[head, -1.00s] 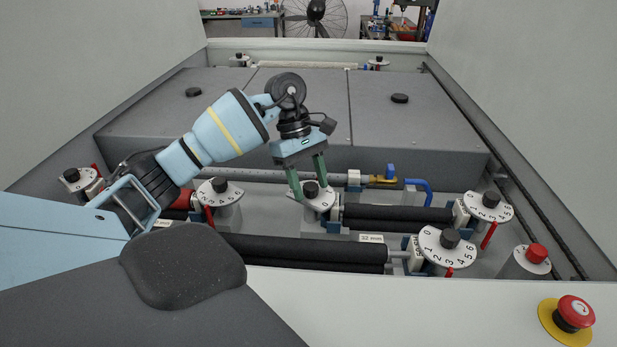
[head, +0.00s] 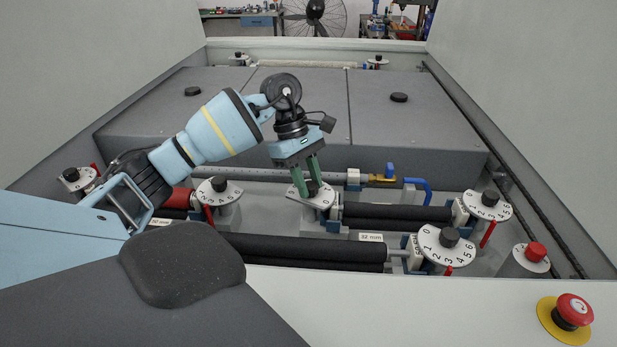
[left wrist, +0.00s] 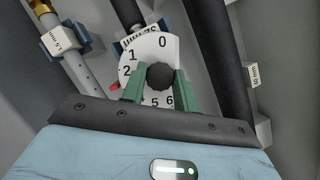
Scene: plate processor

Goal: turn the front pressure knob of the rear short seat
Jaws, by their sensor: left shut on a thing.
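The knob (left wrist: 160,77) is a black ribbed cap on a white numbered dial (left wrist: 136,60). In the head view the dial (head: 322,203) stands near the middle, at the left end of a short black roller. My left gripper (head: 307,190) reaches down over it, its green fingers on either side of the black knob. The left wrist view shows the fingers (left wrist: 160,88) shut on the knob, with 0, 1, 2, 5 and 6 readable around it. A red pointer (left wrist: 114,86) shows at the dial's left edge. My right gripper is not in view.
Other dials stand near: one to the left (head: 218,191), two at the right (head: 447,245) (head: 487,206). Black rollers (head: 300,249) run between them. A red-capped post (head: 536,253) and a red emergency button (head: 574,311) are at front right. Grey covers (head: 270,125) lie behind.

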